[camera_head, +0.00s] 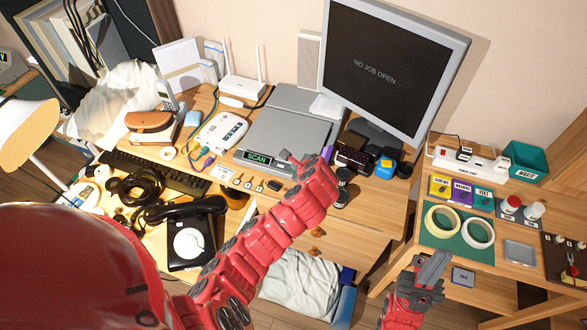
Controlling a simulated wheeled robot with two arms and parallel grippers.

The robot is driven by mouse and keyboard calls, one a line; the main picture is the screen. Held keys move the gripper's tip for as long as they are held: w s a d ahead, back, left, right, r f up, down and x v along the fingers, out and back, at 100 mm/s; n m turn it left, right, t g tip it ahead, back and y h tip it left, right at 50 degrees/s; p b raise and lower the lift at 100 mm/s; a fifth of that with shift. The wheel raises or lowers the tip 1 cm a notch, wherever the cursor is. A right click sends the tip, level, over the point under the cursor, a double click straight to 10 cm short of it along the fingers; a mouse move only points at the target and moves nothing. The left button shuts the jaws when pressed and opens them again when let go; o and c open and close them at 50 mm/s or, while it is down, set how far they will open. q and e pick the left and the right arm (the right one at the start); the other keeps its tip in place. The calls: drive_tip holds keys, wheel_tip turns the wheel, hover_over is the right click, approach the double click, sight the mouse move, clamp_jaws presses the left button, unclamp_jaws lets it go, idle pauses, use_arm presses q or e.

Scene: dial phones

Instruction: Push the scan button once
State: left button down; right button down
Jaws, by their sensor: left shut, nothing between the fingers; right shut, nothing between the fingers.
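A grey flatbed scanner (284,125) sits on the desk below the monitor. A dark panel with green SCAN lettering (257,157) is at its front left edge; a separate button cannot be made out beside it. My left gripper (287,157) is shut and empty, with its grey tips at the scanner's front edge, to the right of the SCAN panel. Whether the tips touch the scanner cannot be told, and my red arm hides part of that edge. My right gripper (436,260) is shut and empty, near the side table's front left edge, away from the scanner.
A monitor (387,64) reading NO JOB OPEN stands behind right. A black dial phone (190,238), keyboard (153,173) and coiled cable lie left of my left arm. Small labelled items (246,181) lie before the scanner. Tape rolls (443,221) lie on the side table.

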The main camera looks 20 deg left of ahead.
idle(0.4)
use_arm(q)
drive_tip(key=shift+r+p, duration=0.55)
drive_tip(key=shift+r, duration=0.15)
drive_tip(key=shift+r+p, duration=1.65)
drive_tip(key=shift+r, duration=0.9)
